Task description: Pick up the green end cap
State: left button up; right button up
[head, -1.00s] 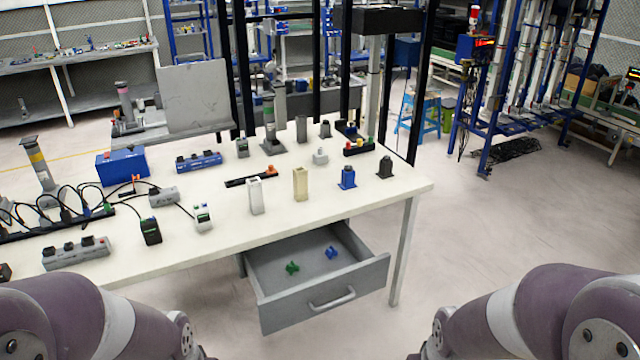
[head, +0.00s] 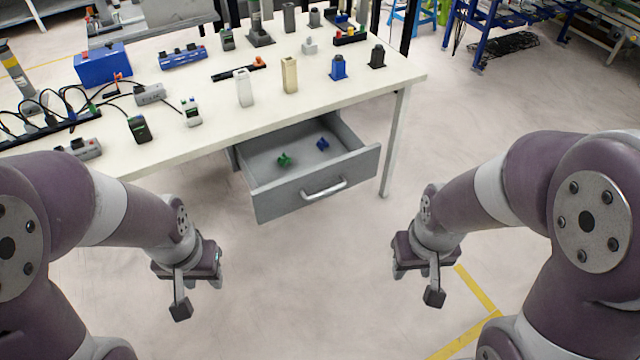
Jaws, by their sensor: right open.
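A small green end cap (head: 285,160) lies on the floor of the open grey drawer (head: 282,192) under the table, left of a small blue part (head: 322,144). My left gripper (head: 198,291) hangs in front of the table, below and left of the drawer. Its fingers look apart, with nothing seen between them. My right gripper (head: 416,284) hangs below and right of the drawer, open and empty. Both grippers are well clear of the green end cap, and nothing hides it.
The white table (head: 330,105) carries a white block (head: 243,87), a beige block (head: 289,75), a blue part (head: 338,67), a dark part (head: 376,57) and cabled devices on the left. The drawer's front panel and handle (head: 323,188) face me. Floor between my arms is clear.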

aim_at(283, 159)
jog(key=i+l, duration=0.2)
jog(key=i, duration=0.3)
jog(key=i+l+z, duration=0.15)
jog(key=i, duration=0.35)
jog(key=i+l, duration=0.25)
jog(key=i, duration=0.3)
jog(key=l+z, duration=0.05)
